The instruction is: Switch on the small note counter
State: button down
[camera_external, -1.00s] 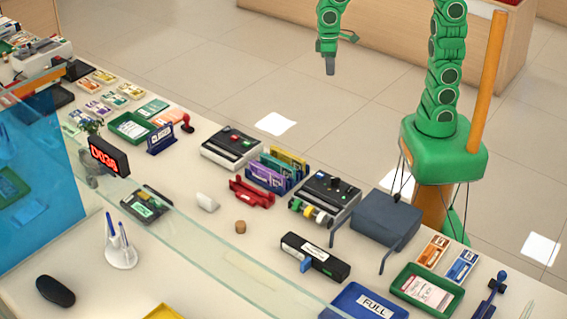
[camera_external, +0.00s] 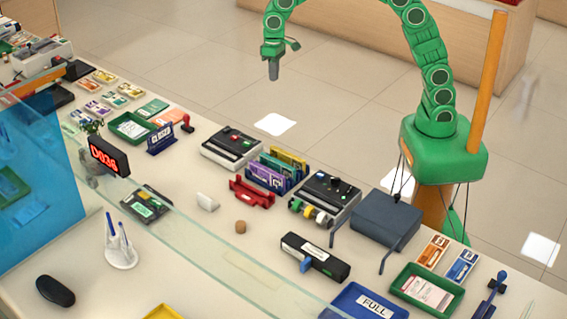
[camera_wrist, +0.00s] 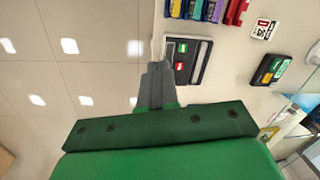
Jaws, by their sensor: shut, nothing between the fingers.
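A grey and black desktop machine (camera_external: 232,148) stands near the counter's far edge, with a red and a green control on its top. It also shows in the wrist view (camera_wrist: 204,68), just right of my fingertips. A second machine (camera_external: 326,196) with a black top, a green button and rollers at its front stands further right. No readable label tells which is the small note counter. My gripper (camera_external: 273,72) is shut and empty, high beyond the counter's far edge; it also shows in the wrist view (camera_wrist: 157,75). It appears apart from both machines.
Upright coloured folders (camera_external: 271,174) and a red holder (camera_external: 251,193) stand between the machines. A dark stand (camera_external: 385,219) is on the right. The space around my gripper is clear.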

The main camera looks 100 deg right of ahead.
aim_at(224, 130)
jog(key=w+d+f+m, duration=0.1)
jog(key=w+d+f, duration=0.1)
jog(key=w, duration=0.3)
jog(key=w+d+f+m, duration=0.1)
jog(key=w+d+f, duration=0.1)
jog(key=w+f, duration=0.2)
jog(key=w+d+f+m+t, duration=0.1)
jog(key=w+d+f, duration=0.2)
jog(key=w, duration=0.4)
jog(key=shift+w+f, duration=0.15)
jog(key=shift+w, duration=0.15)
jog(key=f, duration=0.4)
jog(key=w+a+f, duration=0.1)
jog(key=f, duration=0.8)
jog(key=shift+w+a+f, duration=0.2)
jog(key=shift+a+f, duration=0.05)
jog(key=shift+f, duration=0.15)
jog(key=shift+w, duration=0.1)
